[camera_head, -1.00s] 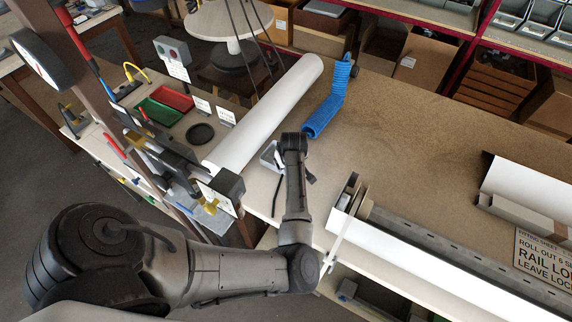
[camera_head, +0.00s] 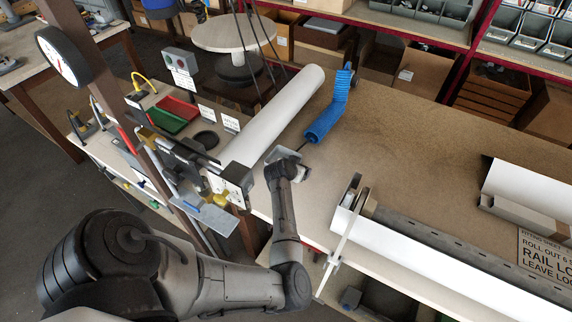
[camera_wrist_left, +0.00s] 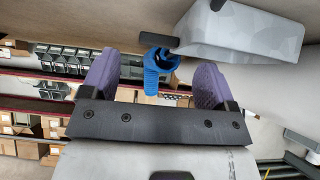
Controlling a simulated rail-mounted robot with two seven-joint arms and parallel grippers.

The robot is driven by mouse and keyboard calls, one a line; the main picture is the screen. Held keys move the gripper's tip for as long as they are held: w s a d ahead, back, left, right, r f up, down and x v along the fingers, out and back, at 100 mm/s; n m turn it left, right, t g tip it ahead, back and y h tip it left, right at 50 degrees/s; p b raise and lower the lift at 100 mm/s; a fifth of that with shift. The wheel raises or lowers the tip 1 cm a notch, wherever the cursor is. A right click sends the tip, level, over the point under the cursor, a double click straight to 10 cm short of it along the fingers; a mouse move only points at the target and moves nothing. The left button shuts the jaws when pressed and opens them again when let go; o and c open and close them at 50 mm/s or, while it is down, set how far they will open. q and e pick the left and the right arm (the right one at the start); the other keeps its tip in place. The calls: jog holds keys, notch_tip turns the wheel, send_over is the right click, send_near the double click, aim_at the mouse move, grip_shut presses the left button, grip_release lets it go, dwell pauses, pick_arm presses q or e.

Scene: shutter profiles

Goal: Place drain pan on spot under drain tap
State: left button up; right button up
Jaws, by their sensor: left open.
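My left gripper (camera_head: 289,158) is over the bench, between the long white roll and the blue coiled hose; its fingers are hard to make out there. In the left wrist view its two purple fingertips (camera_wrist_left: 155,88) stand wide apart with nothing between them. A mottled grey box-shaped thing (camera_wrist_left: 240,30) with a black bar lies beyond the right fingertip. A yellow tap-like part (camera_head: 220,199) sits at the near end of the white roll, above a flat grey plate (camera_head: 215,216). A dark round dish or disc (camera_head: 206,140) lies on the left bench. I cannot tell which is the drain pan.
The white roll (camera_head: 275,112) and blue hose (camera_head: 330,115) flank the gripper. Green (camera_head: 163,119) and red (camera_head: 178,107) trays lie on the left bench. A long roller (camera_head: 420,255) lies at the front right. The bench middle (camera_head: 420,150) is clear.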

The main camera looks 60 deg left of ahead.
pick_arm(q)
jog(key=shift+b+x, duration=0.35)
jog(key=shift+x, duration=2.2)
jog(key=shift+c, duration=0.2)
jog(key=c, duration=1.2)
jog(key=shift+c, duration=0.6)
jog(key=shift+r, duration=0.15)
